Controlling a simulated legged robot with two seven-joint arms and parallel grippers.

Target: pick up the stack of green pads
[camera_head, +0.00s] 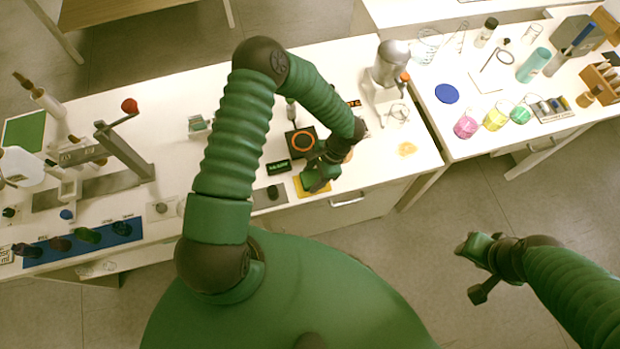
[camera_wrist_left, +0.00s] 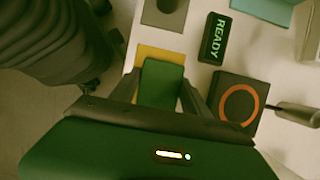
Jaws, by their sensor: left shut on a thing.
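The stack of green pads (camera_wrist_left: 162,82) shows in the left wrist view as a dark green block between the fingers of my left gripper (camera_wrist_left: 160,98). The gripper is shut on it. A yellow mat (camera_wrist_left: 151,52) lies under the stack; I cannot tell whether the stack touches it. In the head view my left gripper (camera_head: 320,171) is over the yellow mat (camera_head: 325,190) near the table's front edge, and the arm and fingers hide much of the stack. My right gripper (camera_head: 478,268) is open and empty over the floor at the right.
A black READY display (camera_wrist_left: 214,38) and a dark box with an orange ring (camera_wrist_left: 240,103) stand close by. A grey pad with a dark round spot (camera_head: 270,195) lies left of the mat. A microscope-like device (camera_head: 388,72) stands behind. The right table (camera_head: 470,152) holds glassware.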

